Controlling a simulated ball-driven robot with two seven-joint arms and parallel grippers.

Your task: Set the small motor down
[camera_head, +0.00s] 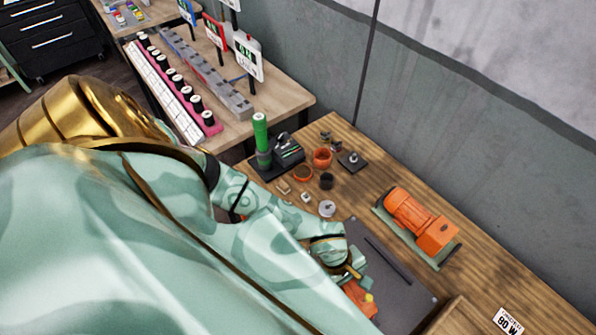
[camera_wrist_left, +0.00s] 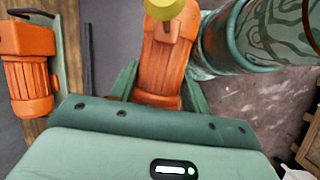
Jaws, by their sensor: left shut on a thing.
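The small motor, orange with a yellow knob, shows in the head view (camera_head: 360,299) below my left gripper (camera_head: 352,274), partly hidden by my arm. In the left wrist view the small motor (camera_wrist_left: 162,65) sits between the green fingers of my left gripper (camera_wrist_left: 158,90), which is shut on it. The motor is over the dark grey plate (camera_head: 402,297) on the wooden table; I cannot tell whether it touches the plate. My right gripper is not in view.
A larger orange motor (camera_head: 415,218) on a green base lies to the right of the plate. Small parts, orange rings (camera_head: 322,158) and a black stand with a green column (camera_head: 262,145) are farther back. A wooden box (camera_head: 460,318) is at the lower right.

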